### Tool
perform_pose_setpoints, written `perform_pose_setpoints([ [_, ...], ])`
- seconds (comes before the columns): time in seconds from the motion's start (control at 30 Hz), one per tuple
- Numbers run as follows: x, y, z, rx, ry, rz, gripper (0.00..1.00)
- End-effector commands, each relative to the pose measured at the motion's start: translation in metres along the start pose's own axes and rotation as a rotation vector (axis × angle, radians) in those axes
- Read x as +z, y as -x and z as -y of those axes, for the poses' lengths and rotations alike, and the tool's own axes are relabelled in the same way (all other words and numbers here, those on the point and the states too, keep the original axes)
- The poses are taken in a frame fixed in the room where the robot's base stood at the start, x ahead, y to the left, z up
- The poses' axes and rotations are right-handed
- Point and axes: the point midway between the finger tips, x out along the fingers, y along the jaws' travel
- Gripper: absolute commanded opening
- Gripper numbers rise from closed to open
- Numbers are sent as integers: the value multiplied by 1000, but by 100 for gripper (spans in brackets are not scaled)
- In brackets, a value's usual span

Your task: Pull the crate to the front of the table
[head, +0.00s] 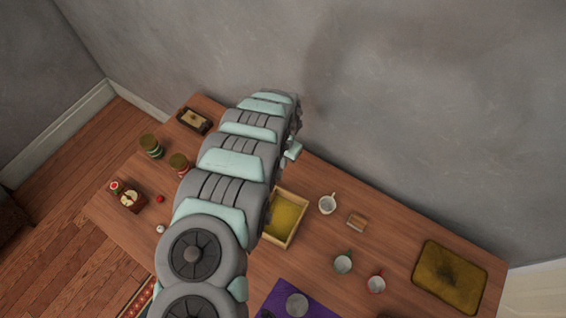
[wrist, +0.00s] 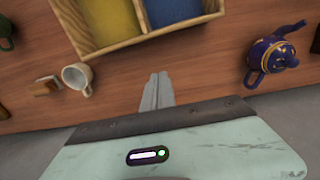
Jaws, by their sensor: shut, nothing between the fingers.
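The crate (head: 303,216) is a light wooden box on the table, partly hidden by my arm in the head view; a yellow-lined part shows there. In the wrist view the crate (wrist: 126,42) is at the top, cut off by the frame edge, with a yellow and a blue compartment side by side. My gripper (wrist: 158,77) is shut and empty. Its tips point at the crate's outer wall on the side toward the grey room wall, with a small strip of table showing between. I cannot tell its height above the table.
A white mug (wrist: 76,76) and a blue teapot (wrist: 272,55) flank my gripper in the wrist view. In the head view, a green mug (head: 343,262), a red mug (head: 376,283) and a purple mat (head: 275,300) lie nearer the front.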

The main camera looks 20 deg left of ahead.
Motion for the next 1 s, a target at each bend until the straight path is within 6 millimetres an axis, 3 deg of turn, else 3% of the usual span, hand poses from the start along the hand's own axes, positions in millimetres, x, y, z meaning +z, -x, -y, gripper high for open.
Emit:
perform_pose_setpoints([
  [0.5,-2,-63,-2,1,0,-5,0],
  [0.8,-1,-85,-2,1,0,-2,0],
  [1.0,0,-89,1,-3,0,-4,0],
])
